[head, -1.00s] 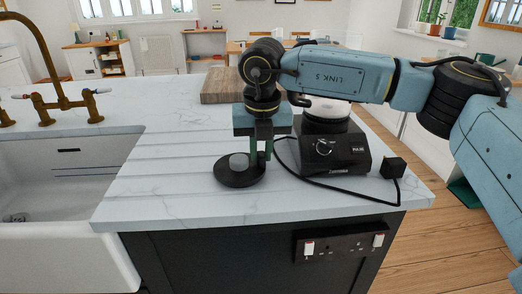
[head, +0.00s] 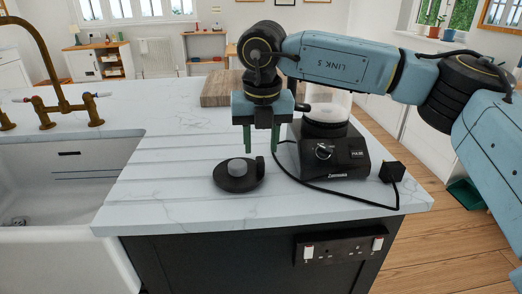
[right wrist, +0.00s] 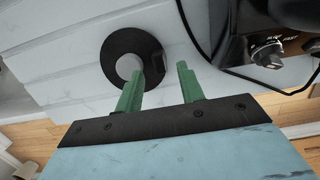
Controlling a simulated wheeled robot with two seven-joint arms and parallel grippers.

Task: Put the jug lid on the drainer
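The jug lid (head: 226,184) is a round black disc with a grey knob. It lies flat on the grooved marble drainer (head: 160,195), and it also shows in the right wrist view (right wrist: 115,45). My right gripper (head: 260,153) is open and empty, its green fingers pointing down. It hangs above and slightly behind the lid, apart from it. In the right wrist view the fingers (right wrist: 160,75) are spread, and the left one overlaps the lid's edge in the picture. My left gripper is not in view.
A black blender base (head: 335,157) with a clear jug (head: 330,108) stands right of the lid. Its black cable (head: 325,191) loops across the worktop to a plug (head: 392,171). A wooden board (head: 218,88) lies behind. The sink (head: 65,180) is at left.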

